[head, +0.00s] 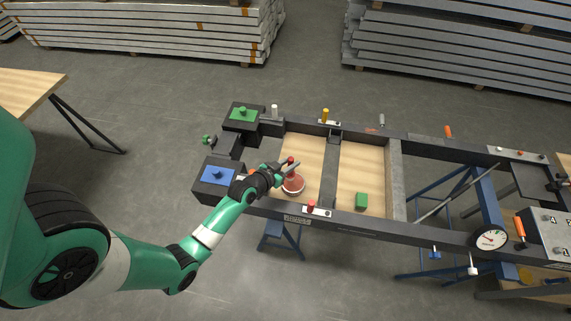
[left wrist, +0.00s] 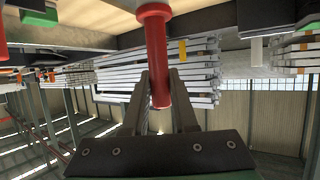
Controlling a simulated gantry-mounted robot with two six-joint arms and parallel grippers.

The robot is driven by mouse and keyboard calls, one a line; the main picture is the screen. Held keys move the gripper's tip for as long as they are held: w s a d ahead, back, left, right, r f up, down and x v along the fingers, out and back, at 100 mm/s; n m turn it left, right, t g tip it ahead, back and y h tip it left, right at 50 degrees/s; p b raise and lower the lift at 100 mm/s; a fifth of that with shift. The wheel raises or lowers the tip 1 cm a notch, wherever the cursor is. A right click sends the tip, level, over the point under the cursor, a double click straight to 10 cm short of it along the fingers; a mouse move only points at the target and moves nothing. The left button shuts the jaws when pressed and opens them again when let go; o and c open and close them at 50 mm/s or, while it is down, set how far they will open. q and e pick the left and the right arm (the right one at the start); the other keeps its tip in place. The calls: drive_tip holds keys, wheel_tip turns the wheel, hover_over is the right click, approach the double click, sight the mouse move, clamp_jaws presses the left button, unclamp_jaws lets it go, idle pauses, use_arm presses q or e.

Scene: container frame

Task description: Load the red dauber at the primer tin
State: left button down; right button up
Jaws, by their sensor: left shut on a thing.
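The red dauber (head: 291,160) is held by my left gripper (head: 283,168), which is shut on its handle. In the left wrist view the red handle (left wrist: 155,60) stands between the two fingers (left wrist: 160,88), with a wider collar near the picture's top edge. A reddish cone-shaped vessel with a pale rim, seemingly the primer tin (head: 293,184), is directly below the dauber in the head view. I cannot tell whether the dauber's tip is inside it or just above it. The dauber's lower end is hidden. My right gripper is not in view.
The dark frame's walls (head: 364,223) surround wooden panels. A red piece on a small plate (head: 311,207) sits on the near rail, a yellow one (head: 325,115) on the far rail. Blue (head: 217,175) and green (head: 243,113) pads stand left.

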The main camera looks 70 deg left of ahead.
sight(294, 172)
use_arm(q)
drive_tip(key=shift+w+a+r, duration=0.1)
drive_tip(key=shift+a+r, duration=0.2)
drive_tip(key=shift+r, duration=0.35)
drive_tip(key=shift+w+r, duration=0.15)
drive_tip(key=shift+w, duration=0.1)
drive_tip(key=shift+w+d, duration=0.25)
drive_tip(key=shift+w, duration=0.25)
drive_tip(key=shift+s+f, duration=0.1)
drive_tip(key=shift+f, duration=0.35)
wheel_tip(294, 172, down, 5)
drive_tip(key=b, duration=0.5)
drive_tip(key=shift+f, duration=0.1)
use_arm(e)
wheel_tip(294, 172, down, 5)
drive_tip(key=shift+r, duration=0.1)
use_arm(q)
drive_tip(key=shift+f+b, duration=0.65)
drive_tip(key=shift+b, duration=0.1)
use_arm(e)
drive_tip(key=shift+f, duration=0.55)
